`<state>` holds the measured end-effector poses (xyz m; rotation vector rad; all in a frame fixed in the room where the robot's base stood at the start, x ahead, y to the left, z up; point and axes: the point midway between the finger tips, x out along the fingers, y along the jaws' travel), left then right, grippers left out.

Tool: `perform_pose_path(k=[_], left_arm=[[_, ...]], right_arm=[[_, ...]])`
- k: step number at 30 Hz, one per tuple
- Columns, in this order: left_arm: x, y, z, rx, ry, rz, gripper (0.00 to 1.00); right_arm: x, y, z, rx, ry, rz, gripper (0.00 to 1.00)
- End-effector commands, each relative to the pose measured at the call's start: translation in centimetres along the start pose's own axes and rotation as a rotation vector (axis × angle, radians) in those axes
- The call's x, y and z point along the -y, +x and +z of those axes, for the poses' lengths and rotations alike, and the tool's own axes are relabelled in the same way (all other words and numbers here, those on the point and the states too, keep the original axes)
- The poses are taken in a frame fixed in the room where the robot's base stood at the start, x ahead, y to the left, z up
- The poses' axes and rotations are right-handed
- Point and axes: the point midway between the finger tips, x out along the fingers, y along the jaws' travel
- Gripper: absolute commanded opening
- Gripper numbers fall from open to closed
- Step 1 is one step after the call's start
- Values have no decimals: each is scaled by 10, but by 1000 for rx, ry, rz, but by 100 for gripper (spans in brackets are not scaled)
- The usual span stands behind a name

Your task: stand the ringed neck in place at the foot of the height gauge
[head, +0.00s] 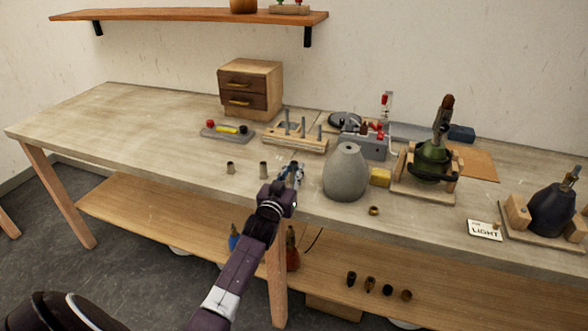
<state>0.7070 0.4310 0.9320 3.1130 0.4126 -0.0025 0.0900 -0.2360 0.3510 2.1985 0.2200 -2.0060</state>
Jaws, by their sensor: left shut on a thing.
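My left gripper (294,172) is over the table's front part, left of the grey lamp body. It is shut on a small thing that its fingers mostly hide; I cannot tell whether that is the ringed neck. Two small dark necks, one at left (230,168) and one nearer the gripper (263,169), stand upright on the table to its left. Rings on them are too small to make out. A wooden block with upright grey pegs (296,138) stands behind the gripper; I cannot tell whether it is the height gauge. My right gripper is out of view.
The grey lamp body (345,173) stands close right of the gripper, with a brass ring (374,210) in front. A green lamp in a wooden cradle (430,165) and a dark one (553,210) stand farther right. A drawer box (250,90) is behind. The table's left is clear.

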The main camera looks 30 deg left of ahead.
Motion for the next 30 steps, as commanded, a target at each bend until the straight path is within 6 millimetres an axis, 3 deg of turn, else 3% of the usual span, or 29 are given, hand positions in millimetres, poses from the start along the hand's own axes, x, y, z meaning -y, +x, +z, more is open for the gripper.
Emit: perform_pose_path(k=[11,12,16,28,30], left_arm=[[0,0,4,-2,1,0,0],[0,0,4,-2,1,0,20],[0,0,4,-1,1,0,34],[0,0,7,-2,2,0,35],[0,-8,6,0,2,1,35]], right_arm=[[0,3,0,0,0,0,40],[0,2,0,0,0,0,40],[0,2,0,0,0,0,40],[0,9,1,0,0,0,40],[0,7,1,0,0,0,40]])
